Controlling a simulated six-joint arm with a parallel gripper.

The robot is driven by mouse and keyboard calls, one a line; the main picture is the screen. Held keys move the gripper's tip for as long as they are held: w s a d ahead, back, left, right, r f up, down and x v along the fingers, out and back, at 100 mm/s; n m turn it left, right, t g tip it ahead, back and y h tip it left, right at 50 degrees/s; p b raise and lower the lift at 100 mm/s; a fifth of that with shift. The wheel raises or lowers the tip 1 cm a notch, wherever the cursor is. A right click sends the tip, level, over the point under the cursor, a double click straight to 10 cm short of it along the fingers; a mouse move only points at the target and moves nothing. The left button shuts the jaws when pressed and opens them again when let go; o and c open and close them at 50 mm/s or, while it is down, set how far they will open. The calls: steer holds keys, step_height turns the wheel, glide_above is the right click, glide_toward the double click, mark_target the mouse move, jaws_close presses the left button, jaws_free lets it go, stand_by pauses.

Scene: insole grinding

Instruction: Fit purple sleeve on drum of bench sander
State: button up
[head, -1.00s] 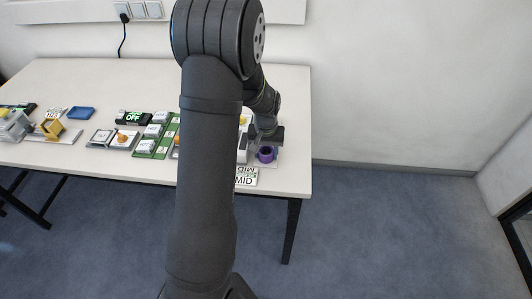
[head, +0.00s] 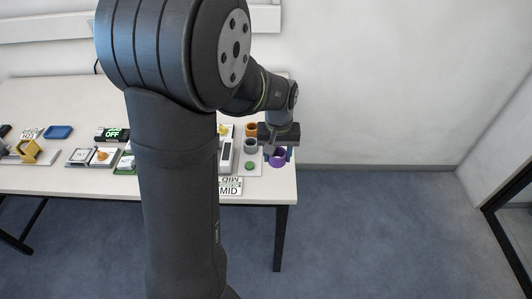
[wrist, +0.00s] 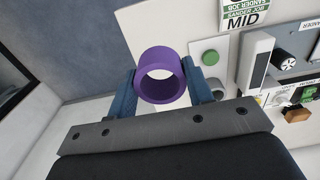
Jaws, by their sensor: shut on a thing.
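The purple sleeve (wrist: 160,75) is a short open ring. My gripper (wrist: 162,85) is shut on it, with one blue finger on each side, in the wrist view. In the head view the sleeve (head: 278,160) hangs below my gripper (head: 278,152) at the right end of the table, above or just past the table's edge. The drum of the bench sander cannot be made out; my arm hides part of the table in the head view.
A MID card (head: 230,187) lies at the front edge. Floor is clear right of the table.

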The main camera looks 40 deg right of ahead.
steer(key=w+a+n, duration=0.2)
steer(key=w+a, duration=0.1)
steer(key=w, duration=0.4)
steer(key=w+a+n, duration=0.2)
steer(key=w+a, duration=0.1)
steer(key=w, duration=0.4)
steer(key=w+a+f+n, duration=0.1)
steer(key=w+a+n, duration=0.1)
steer(key=w, duration=0.6)
steer(key=shift+a, duration=0.75)
steer(key=shift+f, duration=2.15)
steer(key=shift+f, duration=2.2)
steer(key=o, duration=1)
steer(key=shift+d, duration=0.1)
